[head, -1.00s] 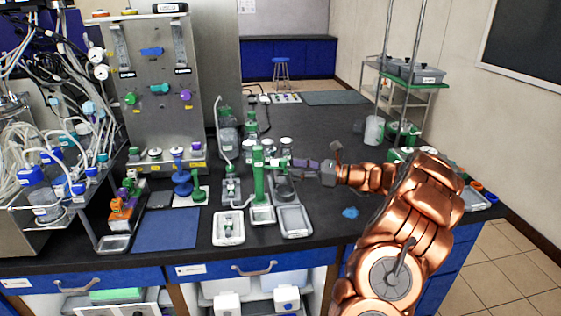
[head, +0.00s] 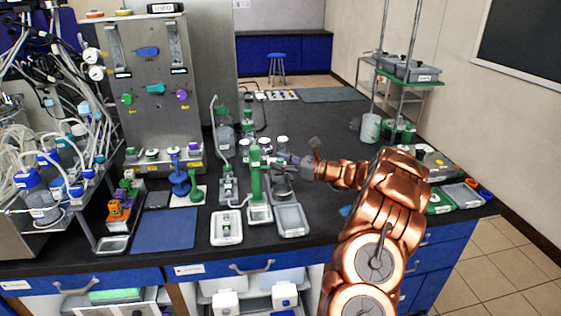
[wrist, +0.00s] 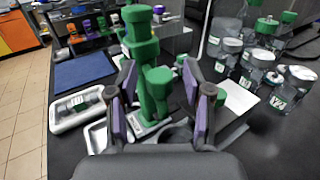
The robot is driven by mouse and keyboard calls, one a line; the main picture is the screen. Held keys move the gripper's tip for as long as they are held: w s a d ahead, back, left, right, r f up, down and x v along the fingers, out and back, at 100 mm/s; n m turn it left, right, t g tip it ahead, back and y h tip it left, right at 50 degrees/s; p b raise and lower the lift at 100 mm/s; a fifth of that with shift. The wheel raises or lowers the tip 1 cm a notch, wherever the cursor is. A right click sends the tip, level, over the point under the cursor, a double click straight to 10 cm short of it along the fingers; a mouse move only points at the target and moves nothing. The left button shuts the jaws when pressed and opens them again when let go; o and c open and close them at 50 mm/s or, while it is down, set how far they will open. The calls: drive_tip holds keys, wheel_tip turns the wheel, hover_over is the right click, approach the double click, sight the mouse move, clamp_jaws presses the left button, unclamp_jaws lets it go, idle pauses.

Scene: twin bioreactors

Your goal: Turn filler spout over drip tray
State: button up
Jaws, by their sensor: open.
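The green filler (head: 256,182) stands upright on a pale base on the bench. In the wrist view, the filler (wrist: 140,38) has a shorter green part with a round top, likely its spout (wrist: 158,82), on its near side. My gripper (head: 273,160) is at the filler's right side. In the wrist view my gripper (wrist: 158,75) is open, with its purple-padded fingers on either side of the shorter green part; contact cannot be told. My fingers partly hide the filler's lower parts.
A white tray (head: 227,240) holding a small item lies left of the filler. A blue mat (head: 165,230) is further left. Lidded jars (wrist: 258,70) stand close on the right in the wrist view. Blue and green stands (head: 179,180) are left of the filler.

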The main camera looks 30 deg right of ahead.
clamp_jaws()
idle(0.4)
